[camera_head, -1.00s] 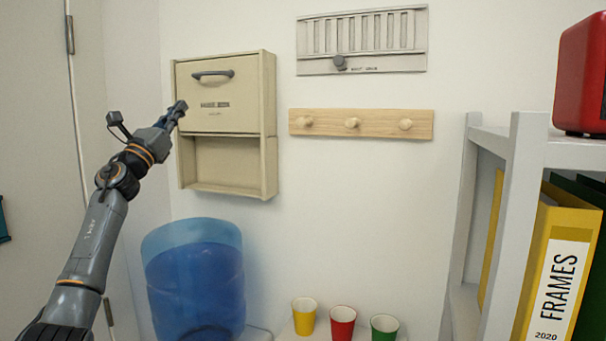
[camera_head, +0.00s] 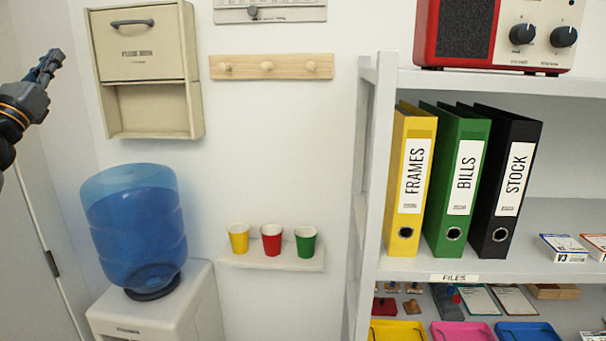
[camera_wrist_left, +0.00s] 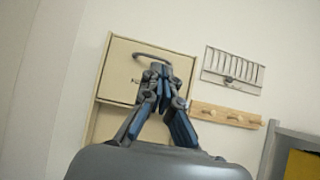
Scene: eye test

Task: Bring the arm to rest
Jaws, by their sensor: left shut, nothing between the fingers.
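My left gripper (camera_head: 49,64) is at the upper left edge of the head view, shut and empty. It points up and to the right, left of the beige wall box (camera_head: 155,110), with a visible gap in the picture. In the left wrist view the shut fingers (camera_wrist_left: 162,82) show in front of the beige box (camera_wrist_left: 118,70). I cannot tell the distance between them. My right gripper is not in view.
A blue water bottle (camera_head: 135,225) stands on a white dispenser (camera_head: 205,300) below the box. Three cups stand on a small ledge (camera_head: 270,262). A peg rail (camera_head: 285,73) hangs above. A shelf unit (camera_head: 370,170) with binders fills the right.

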